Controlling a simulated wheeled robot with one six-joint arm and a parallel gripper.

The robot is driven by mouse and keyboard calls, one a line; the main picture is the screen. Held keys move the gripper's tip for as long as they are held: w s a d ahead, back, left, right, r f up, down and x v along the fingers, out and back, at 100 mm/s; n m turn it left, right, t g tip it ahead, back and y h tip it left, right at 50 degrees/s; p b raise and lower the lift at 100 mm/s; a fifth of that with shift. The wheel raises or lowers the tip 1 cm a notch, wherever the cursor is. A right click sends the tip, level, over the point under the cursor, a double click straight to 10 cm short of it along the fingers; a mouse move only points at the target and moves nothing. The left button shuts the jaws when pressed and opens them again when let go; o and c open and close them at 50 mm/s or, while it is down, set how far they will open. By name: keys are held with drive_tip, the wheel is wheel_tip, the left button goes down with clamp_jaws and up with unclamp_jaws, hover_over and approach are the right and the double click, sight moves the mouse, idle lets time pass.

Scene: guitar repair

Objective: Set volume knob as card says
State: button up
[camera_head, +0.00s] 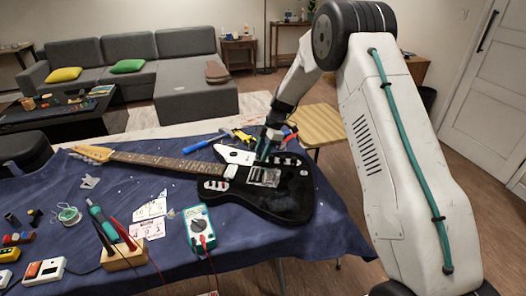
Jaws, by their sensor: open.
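A black electric guitar (285,204) with a white pickguard (231,156) lies flat on the blue cloth, its neck pointing left. My gripper (263,155) is open, pointing down over the upper middle of the guitar body, beside the pickguard. I cannot tell whether its fingertips touch anything. The volume knob cannot be made out; it may be among the small pale parts on the body or hidden by my gripper. A white card (147,229) with dark markings lies left of the guitar body, below another paper with line drawings (152,208). Their writing is too small to read.
A green-and-white multimeter (199,229), a wooden block (123,256) holding tools and a wire spool (69,215) stand in front of the neck. A blue tool (205,143) and yellow tools (241,135) lie behind the guitar. A wooden stool (318,124) stands beyond the table.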

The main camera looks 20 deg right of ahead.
drive_tip(key=shift+f, duration=0.1)
clamp_jaws()
drive_tip(key=shift+m, duration=0.3)
drive_tip(key=m+t, duration=0.1)
drive_tip(key=m, duration=0.1)
drive_tip(key=m+t, duration=0.1)
drive_tip(key=m, duration=0.1)
drive_tip(key=shift+s+m+h, duration=0.2)
drive_tip(key=shift+m+h, duration=0.1)
drive_tip(key=m+t, duration=0.1)
drive_tip(key=m, duration=0.1)
drive_tip(key=m+h, duration=0.1)
drive_tip(key=m, duration=0.2)
drive_tip(key=shift+s+a+t, duration=0.15)
drive_tip(key=shift+t, duration=0.25)
drive_tip(key=m+h, duration=0.1)
drive_tip(key=m, duration=0.2)
drive_tip(key=m+t+h, duration=0.1)
drive_tip(key=m, duration=0.3)
drive_tip(key=shift+s+a, duration=0.1)
drive_tip(key=shift+a, duration=0.1)
drive_tip(key=shift+a+m+h, duration=0.15)
drive_tip(key=shift+m+h, duration=0.55)
drive_tip(key=shift+m, duration=0.9)
drive_tip(key=shift+a+m+h, duration=0.1)
drive_tip(key=shift+m+h, duration=0.6)
drive_tip(key=shift+m, duration=0.9)
